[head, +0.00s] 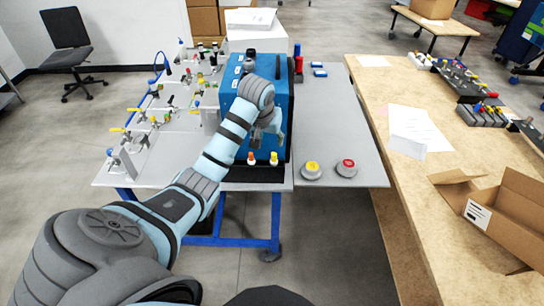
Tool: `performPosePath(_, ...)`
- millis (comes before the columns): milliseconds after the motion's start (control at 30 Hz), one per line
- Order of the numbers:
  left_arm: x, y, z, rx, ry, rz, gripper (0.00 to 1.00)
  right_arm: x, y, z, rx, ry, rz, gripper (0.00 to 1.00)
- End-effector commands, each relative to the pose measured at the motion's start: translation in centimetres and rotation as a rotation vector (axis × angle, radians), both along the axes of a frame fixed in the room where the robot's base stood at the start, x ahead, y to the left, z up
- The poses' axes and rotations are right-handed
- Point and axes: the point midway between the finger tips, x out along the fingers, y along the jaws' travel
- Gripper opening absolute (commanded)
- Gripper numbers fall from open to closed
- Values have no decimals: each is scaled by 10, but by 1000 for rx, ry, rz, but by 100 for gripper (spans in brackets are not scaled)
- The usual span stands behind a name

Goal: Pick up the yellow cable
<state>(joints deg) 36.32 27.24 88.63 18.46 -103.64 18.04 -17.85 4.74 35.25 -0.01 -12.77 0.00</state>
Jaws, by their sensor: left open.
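I cannot make out a yellow cable for certain. A grey round piece with a yellow centre (312,170) lies on the right part of the grey table, near its front edge. A similar grey round piece with a red centre (346,168) lies just right of it. My left gripper (268,140) is open and points down, in front of the blue analyser box (283,100). It is left of the yellow-centred piece and apart from it. My arm hides part of the box. My right gripper is not in view.
The grey table (345,125) has clear room right of the box. Valves and fittings crowd its left side. A wooden bench (405,190) on the right holds papers (415,130), an open cardboard box (510,215) and more fittings.

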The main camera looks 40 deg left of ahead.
Motion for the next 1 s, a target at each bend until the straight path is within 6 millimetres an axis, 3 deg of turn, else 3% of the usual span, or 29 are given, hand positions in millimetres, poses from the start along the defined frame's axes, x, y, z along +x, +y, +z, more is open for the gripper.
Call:
performPosePath(300, 27, 10, -70, -3, 7, 1, 42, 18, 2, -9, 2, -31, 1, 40)
performPosePath(467, 35, 16, -88, -2, 7, 0, 42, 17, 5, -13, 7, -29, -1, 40)
performPosePath(633, 46, 26, -120, -3, 6, 1, 42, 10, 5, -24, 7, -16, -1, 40)
performPosePath(900, 50, 28, -127, 0, 4, -1, 42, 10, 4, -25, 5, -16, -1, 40)
performPosePath(1000, 50, 28, -127, 0, 4, -1, 29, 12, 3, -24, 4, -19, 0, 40)
